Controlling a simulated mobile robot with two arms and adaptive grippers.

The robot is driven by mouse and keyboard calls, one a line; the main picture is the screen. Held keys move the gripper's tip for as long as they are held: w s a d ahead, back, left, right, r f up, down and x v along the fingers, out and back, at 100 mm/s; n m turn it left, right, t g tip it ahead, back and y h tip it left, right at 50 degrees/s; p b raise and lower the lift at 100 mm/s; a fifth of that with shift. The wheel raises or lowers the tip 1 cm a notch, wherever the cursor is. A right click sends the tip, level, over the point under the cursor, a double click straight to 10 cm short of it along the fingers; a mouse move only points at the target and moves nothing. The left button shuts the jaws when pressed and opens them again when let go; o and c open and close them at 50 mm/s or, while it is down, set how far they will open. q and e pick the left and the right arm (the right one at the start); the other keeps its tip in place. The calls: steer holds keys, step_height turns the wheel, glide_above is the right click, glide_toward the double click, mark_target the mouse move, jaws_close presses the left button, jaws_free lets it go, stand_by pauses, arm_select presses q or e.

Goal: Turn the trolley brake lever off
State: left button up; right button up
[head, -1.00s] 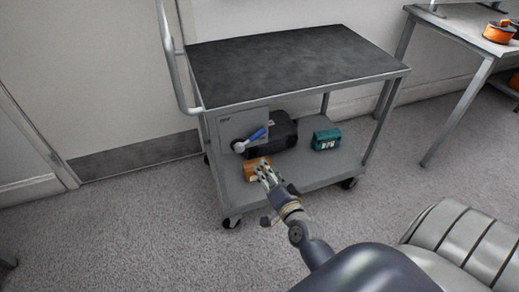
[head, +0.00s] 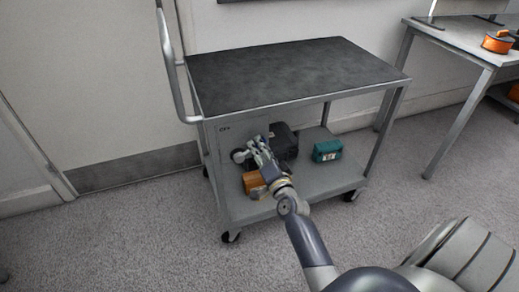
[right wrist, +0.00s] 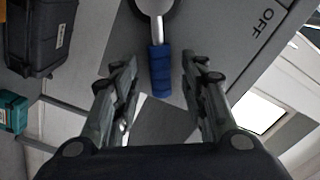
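The grey trolley (head: 290,75) has a side panel (head: 225,130) that carries the brake lever. In the right wrist view the brake lever (right wrist: 160,66) has a silver shaft and a blue grip, and an OFF mark (right wrist: 268,18) is on the panel. My right gripper (head: 258,150) is at the lever in the head view and hides most of it; the round pivot (head: 239,155) still shows. In the right wrist view the fingers are open, one on each side of the blue grip, with visible gaps. My left gripper is not in view.
On the trolley's lower shelf are a black case (head: 285,140), a teal box (head: 327,151) and an orange box (head: 253,182), which is close under my right gripper. A table (head: 470,38) stands at the right. The floor in front is clear.

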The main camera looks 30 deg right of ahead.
steer(key=shift+w+d, duration=0.15)
steer(key=shift+w, duration=0.45)
jaws_close()
